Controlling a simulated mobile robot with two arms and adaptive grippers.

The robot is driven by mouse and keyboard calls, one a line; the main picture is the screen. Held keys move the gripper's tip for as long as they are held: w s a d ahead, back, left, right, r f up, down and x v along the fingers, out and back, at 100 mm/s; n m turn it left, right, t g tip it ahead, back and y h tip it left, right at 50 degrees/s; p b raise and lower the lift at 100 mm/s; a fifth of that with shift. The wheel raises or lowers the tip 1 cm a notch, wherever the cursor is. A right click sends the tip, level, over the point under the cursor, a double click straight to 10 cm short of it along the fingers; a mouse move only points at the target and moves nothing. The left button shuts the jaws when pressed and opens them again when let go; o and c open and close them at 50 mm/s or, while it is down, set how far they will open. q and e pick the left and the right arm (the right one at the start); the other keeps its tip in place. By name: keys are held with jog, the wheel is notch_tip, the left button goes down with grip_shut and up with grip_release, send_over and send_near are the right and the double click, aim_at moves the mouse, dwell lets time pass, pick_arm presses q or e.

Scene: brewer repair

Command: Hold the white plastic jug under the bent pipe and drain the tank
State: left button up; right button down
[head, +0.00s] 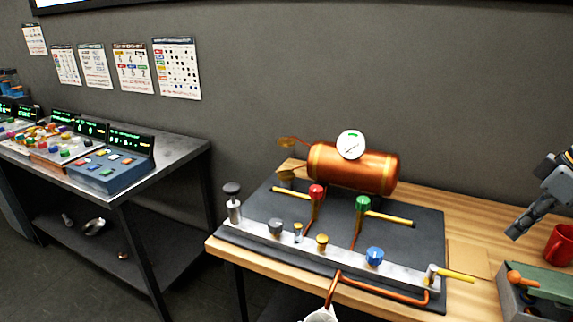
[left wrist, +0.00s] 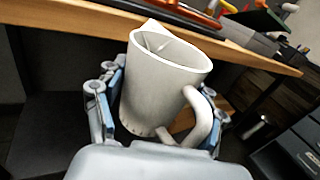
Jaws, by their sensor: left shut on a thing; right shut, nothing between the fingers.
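The white plastic jug (left wrist: 160,85) is between the fingers of my left gripper (left wrist: 163,100), which is shut on it. The jug is upright or slightly tilted, with its handle to the right, below the table edge. Only its rim shows at the bottom of the head view (head: 321,315). The bent copper pipe (head: 333,288) comes over the table's front edge and points down at the jug's mouth. The copper tank (head: 360,169), with a white gauge, lies at the back of the dark board. My right gripper (head: 514,231) is shut and empty above the table's right side.
A red mug (head: 560,245) and a toolbox (head: 538,297) stand at right. A console table (head: 170,160) stands at left.

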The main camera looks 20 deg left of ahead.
pick_arm(q)
jog(key=s+b, duration=0.2)
jog(key=s, duration=0.7)
jog(key=shift+b, duration=0.35)
dwell(0.4)
dwell(0.4)
